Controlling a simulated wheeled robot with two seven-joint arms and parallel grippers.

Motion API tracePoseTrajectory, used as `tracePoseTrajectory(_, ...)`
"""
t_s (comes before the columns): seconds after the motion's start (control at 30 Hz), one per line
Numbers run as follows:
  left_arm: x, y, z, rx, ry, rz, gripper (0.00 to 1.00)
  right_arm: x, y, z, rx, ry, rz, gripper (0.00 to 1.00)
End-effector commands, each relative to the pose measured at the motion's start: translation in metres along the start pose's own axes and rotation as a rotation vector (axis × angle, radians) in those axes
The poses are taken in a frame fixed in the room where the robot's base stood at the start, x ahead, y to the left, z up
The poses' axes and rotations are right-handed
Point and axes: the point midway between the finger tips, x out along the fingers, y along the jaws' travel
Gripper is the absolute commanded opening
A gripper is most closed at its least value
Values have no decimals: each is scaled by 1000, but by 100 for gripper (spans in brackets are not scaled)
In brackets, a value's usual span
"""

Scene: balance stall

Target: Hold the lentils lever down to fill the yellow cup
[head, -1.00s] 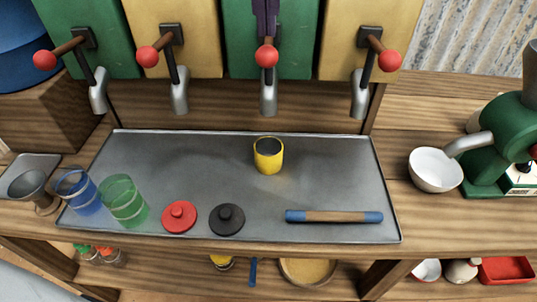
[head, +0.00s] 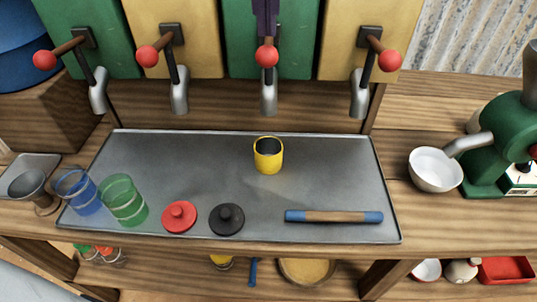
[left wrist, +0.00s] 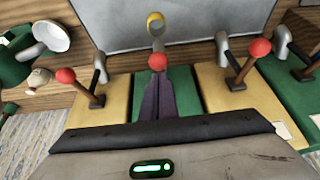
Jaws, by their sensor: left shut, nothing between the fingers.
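The yellow cup (head: 268,158) stands upright on the metal tray (head: 330,165), below the spout (head: 268,98) of the third dispenser from the left. Its inside looks dark, and I see no stream falling into it. That green dispenser (head: 302,45) has a lever with a red ball (head: 267,56). I see no label naming the lentils. My left gripper (head: 266,32) is shut and empty, with its purple fingers at the lever just behind the ball. The left wrist view shows its fingers (left wrist: 158,85) by the ball (left wrist: 158,62); contact is unclear. My right gripper is not in view.
Other red-ball levers stand left (head: 148,56) and right (head: 389,61) of this one. The tray also holds a blue cup (head: 76,190), a green cup (head: 123,202), red (head: 179,217) and black (head: 226,219) lids and a blue-ended stick (head: 334,216). A white bowl (head: 435,169) stands right.

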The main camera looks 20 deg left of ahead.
Motion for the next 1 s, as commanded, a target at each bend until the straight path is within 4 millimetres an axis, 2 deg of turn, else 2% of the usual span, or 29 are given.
tracePoseTrajectory(0.33,5,0,2,0,-1,0,0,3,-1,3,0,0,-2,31)
tracePoseTrajectory(0.63,46,0,22,0,-1,0,0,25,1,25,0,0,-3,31)
tracePoseTrajectory(0.7,40,0,19,-1,1,1,0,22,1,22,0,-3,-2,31)
tracePoseTrajectory(1.0,41,0,20,0,-1,-1,0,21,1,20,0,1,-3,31)
